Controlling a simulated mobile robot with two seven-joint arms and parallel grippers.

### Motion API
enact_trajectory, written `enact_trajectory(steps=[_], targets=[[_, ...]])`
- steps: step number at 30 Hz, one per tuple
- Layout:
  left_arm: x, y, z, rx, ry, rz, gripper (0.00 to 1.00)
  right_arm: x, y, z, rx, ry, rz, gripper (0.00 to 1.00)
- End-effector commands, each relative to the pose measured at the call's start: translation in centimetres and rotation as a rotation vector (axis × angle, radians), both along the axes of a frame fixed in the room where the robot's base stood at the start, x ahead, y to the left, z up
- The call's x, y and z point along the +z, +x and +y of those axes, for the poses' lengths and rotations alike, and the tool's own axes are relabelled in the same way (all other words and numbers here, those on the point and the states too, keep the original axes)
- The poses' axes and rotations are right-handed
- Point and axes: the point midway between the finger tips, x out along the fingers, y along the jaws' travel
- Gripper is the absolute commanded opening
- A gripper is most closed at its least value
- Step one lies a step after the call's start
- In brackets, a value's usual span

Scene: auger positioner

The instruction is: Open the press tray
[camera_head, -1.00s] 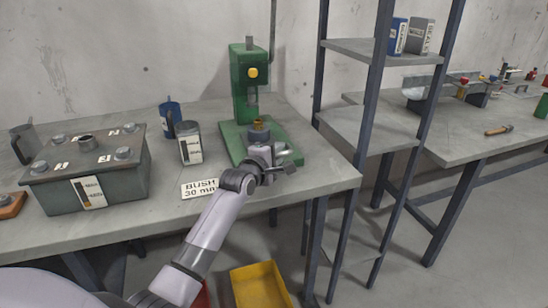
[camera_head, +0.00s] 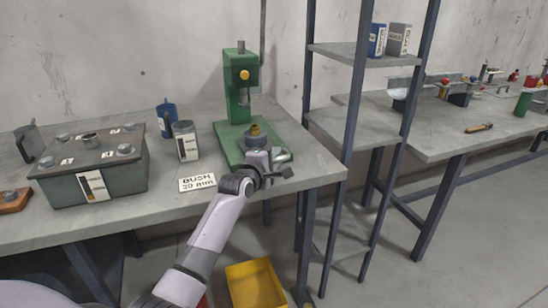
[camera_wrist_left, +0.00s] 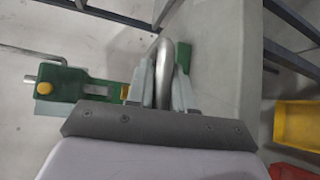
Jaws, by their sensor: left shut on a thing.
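The green press (camera_head: 239,90) stands at the back of the near table on a flat green base (camera_head: 228,147). A round grey piece with a brass-coloured part (camera_head: 255,130) sits on the front of the base. My left gripper (camera_head: 266,160) is at the front right of the base, just before this grey piece. In the left wrist view its fingers (camera_wrist_left: 163,90) are closed around a curved grey metal bar (camera_wrist_left: 162,65), which looks like a handle. The press also shows there (camera_wrist_left: 65,86). The tray itself is hard to make out behind the gripper. My right gripper is out of view.
A shelf rack (camera_head: 352,120) rises to the right. A yellow bin (camera_head: 256,284) is on the floor.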

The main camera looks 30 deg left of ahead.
Motion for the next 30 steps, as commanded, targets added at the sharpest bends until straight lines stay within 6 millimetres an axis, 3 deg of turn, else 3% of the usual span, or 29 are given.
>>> enact_trajectory(steps=[5, 6, 7, 20, 30], targets=[[-0.3, 0.0, -0.1, -0.002, 0.003, 0.009, 0.0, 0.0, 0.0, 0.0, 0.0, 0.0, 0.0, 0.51], [-0.3, 0.0, -0.1, -0.002, 0.003, 0.01, 0.35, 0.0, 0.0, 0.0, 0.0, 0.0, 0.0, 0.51], [-0.3, 0.0, -0.1, -0.002, 0.003, 0.009, 0.42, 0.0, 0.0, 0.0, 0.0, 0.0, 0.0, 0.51], [0.0, -0.6, -0.1, -0.001, 0.0, 0.002, 0.42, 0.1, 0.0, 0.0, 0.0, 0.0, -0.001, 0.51], [0.5, -4.3, -0.4, -0.001, 0.0, 0.003, 0.42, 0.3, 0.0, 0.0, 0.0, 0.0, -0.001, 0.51]])
